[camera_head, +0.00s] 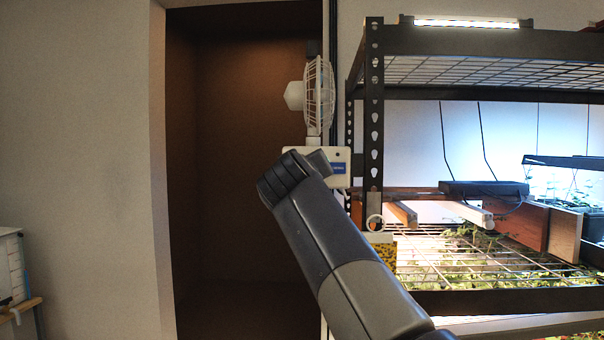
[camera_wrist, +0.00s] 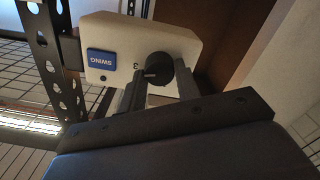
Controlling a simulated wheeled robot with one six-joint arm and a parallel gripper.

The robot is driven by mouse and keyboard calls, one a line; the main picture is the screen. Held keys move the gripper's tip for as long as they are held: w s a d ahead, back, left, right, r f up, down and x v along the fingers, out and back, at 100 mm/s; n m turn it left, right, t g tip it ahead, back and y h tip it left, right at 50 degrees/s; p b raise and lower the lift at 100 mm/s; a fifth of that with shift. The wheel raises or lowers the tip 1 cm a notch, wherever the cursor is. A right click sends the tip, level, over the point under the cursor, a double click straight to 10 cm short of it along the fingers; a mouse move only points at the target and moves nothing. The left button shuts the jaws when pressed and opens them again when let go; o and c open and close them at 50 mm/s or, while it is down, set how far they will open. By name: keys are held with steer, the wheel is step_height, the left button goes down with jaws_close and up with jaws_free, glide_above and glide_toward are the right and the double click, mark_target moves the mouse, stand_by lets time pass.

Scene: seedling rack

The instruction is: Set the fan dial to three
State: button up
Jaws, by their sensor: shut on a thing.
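The fan (camera_head: 319,95) has a white wire cage and stands on a white control box (camera_head: 338,158) beside the rack post. In the wrist view the box (camera_wrist: 105,35) shows upside down, with a blue SWING label (camera_wrist: 102,64). The dark round dial (camera_wrist: 159,66) is on the box face. A numeral 3 is printed left of it. A light mark on the dial's left side lies near that numeral; I cannot tell if they line up exactly. My gripper (camera_wrist: 160,82) is shut on the dial, one finger on each side. In the head view my arm hides the dial.
The black perforated rack post (camera_head: 374,120) stands close to the box's right side. Wire shelves with seedlings (camera_head: 470,245) and hanging lamps fill the right. A brown recess (camera_head: 240,170) lies left of the fan, with free room before it.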

steer(key=shift+f, duration=0.1)
steer(key=o, duration=1)
steer(key=shift+c, duration=0.2)
steer(key=s+b, duration=0.1)
steer(key=s, duration=0.9)
steer(key=shift+s+a, duration=0.15)
steer(key=shift+s, duration=0.25)
steer(key=w+p, duration=0.1)
steer(key=w, duration=1)
steer(key=shift+s, duration=0.2)
